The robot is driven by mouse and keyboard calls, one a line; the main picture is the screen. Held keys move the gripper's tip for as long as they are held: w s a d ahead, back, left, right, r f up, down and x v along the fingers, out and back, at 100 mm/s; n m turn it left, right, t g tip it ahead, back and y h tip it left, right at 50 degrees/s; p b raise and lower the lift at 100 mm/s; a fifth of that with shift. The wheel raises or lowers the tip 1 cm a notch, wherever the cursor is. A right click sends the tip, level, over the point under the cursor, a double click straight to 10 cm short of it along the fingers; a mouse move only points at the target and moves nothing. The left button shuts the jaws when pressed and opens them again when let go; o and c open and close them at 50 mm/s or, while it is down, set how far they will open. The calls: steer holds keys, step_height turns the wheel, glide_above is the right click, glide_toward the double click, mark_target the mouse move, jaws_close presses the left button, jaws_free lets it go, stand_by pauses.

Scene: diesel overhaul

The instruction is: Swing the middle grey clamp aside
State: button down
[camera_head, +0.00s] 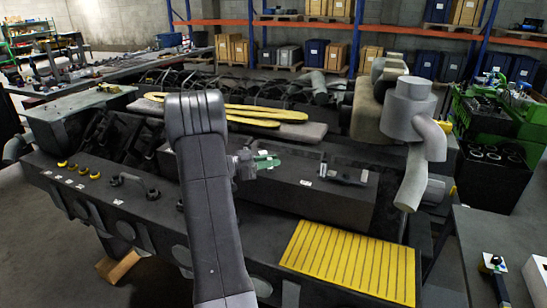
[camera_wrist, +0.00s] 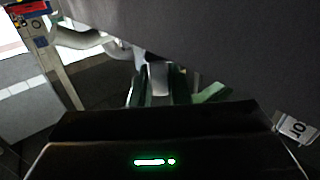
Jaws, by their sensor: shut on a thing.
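My gripper (camera_head: 265,161) has green fingers and is at the upper edge of the long dark engine block (camera_head: 300,196), just right of my arm. In the wrist view my gripper (camera_wrist: 157,90) is shut on a light grey piece, which looks like part of the grey clamp (camera_wrist: 158,77). Most of this clamp is hidden by the fingers and the dark wrist housing, so its angle cannot be told. In the head view my arm and fingers cover it. A small upright grey fitting (camera_head: 323,169) stands on the block farther right.
A white label (camera_wrist: 297,128) shows at right in the wrist view. A yellow ribbed panel (camera_head: 350,262) lies in front of the block. Yellow bars (camera_head: 262,114) lie behind my gripper. A large grey pipe assembly (camera_head: 410,110) rises at the right.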

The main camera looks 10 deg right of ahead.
steer(key=shift+a+m+g, duration=0.25)
steer(key=shift+m+g, duration=0.25)
steer(key=shift+g, duration=0.25)
steer(key=shift+a+m+g, duration=0.2)
steer(key=shift+m+g, duration=0.3)
steer(key=shift+g, duration=0.25)
steer(key=c, duration=1.4)
jaws_free()
steer(key=shift+o, duration=0.2)
steer(key=shift+a, duration=0.1)
steer(key=w+a+b, duration=0.1)
steer(key=a+b, duration=0.2)
steer(key=a, duration=1)
steer(key=shift+w+a, duration=0.3)
steer(key=shift+w, duration=0.05)
